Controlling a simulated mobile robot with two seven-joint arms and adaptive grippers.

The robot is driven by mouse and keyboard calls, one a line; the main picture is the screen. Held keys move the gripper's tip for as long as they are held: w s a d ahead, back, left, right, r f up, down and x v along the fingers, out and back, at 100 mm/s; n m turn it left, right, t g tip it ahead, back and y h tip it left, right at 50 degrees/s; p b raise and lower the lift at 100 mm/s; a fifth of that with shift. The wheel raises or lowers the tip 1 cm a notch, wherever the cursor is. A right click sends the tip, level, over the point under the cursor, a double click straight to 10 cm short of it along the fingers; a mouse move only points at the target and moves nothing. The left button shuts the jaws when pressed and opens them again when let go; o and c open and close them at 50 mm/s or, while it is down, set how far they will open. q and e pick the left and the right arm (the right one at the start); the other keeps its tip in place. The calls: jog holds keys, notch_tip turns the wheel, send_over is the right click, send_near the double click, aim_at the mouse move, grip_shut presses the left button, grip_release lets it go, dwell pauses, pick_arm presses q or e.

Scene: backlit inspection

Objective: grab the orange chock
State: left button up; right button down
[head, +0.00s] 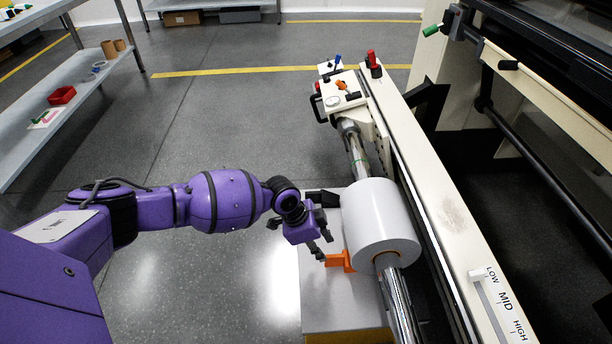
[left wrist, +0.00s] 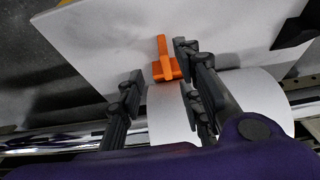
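The orange chock (head: 341,261) lies on a light grey platform (head: 320,310), against the left side of a white roll (head: 382,222). In the left wrist view, the chock (left wrist: 166,64) shows as an orange block with a narrow upright bar. My left gripper (head: 322,240) is open just up and left of the chock in the head view. In the left wrist view, its dark fingers (left wrist: 160,66) appear on either side of the chock, with a gap on the left; contact on the right is unclear. My right gripper is not in view.
The roll sits on a shiny metal shaft (head: 400,308) beside a long cream machine rail (head: 440,205). A black block (head: 322,198) lies on the platform behind my gripper. A shelf with a red bin (head: 61,95) stands left. Floor between is clear.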

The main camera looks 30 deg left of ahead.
aim_at(334, 255)
pick_arm(q)
jog(key=shift+w+d+f+b, duration=0.4)
jog(key=shift+w+f+b, duration=0.05)
jog(key=shift+w+f, duration=0.15)
jog(key=shift+w+d+f+b, duration=0.35)
jog(key=shift+w+f+b, duration=0.1)
jog(key=shift+f, duration=0.15)
jog(key=b+x, duration=0.2)
jog(key=x, duration=0.1)
jog(key=shift+d+f, duration=0.25)
jog(key=shift+f, duration=0.05)
jog(key=shift+w+d+f, duration=0.1)
jog(key=shift+w+f, duration=0.05)
jog(key=c, duration=0.8)
grip_shut()
